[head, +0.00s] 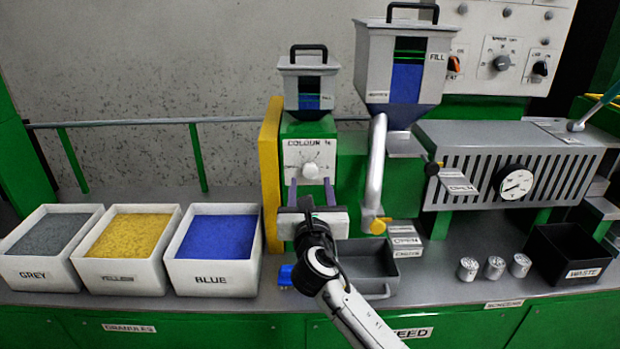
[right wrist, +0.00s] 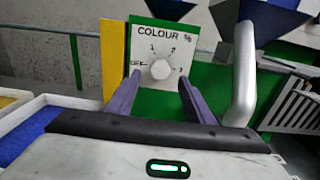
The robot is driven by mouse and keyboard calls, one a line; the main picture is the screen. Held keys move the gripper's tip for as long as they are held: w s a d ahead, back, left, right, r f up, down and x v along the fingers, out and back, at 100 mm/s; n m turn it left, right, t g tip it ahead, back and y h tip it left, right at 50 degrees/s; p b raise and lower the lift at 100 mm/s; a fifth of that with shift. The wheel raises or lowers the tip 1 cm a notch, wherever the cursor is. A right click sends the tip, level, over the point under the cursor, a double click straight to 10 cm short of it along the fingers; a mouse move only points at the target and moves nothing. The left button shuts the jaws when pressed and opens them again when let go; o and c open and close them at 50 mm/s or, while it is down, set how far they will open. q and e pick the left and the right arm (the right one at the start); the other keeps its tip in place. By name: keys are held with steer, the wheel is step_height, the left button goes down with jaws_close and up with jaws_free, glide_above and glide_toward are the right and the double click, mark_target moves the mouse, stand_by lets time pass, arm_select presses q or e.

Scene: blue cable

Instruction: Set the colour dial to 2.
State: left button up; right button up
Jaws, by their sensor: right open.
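The colour dial (head: 311,171) is a round pale knob on a white plate marked COLOUR % (head: 300,149), on the green machine under the small hopper. In the right wrist view the knob (right wrist: 160,69) sits among the marks OFF at left, 1 and 2 above, and 3 at right. I cannot clearly tell which mark it points to. My right gripper (head: 310,182) is open, with its two purple fingers pointing at the plate. In the right wrist view its fingertips (right wrist: 160,77) stand either side of the knob, apparently apart from it. My left gripper is not in view.
Grey, yellow and blue granule bins (head: 212,277) stand at left. A yellow panel (head: 270,170) rises beside the dial plate. A metal pipe (head: 376,170) and a larger hopper (head: 402,60) are at right. A grey tray (head: 368,262) lies below, partly behind my arm.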

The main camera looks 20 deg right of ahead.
mark_target(310, 173)
steer(key=x, duration=0.4)
steer(key=shift+w+f+b, duration=0.1)
steer(key=shift+w+b, duration=0.05)
steer(key=shift+b, duration=0.2)
steer(key=shift+w+d, duration=0.2)
steer(key=shift+w, duration=0.25)
steer(key=c, duration=1)
steer(key=shift+c, duration=0.2)
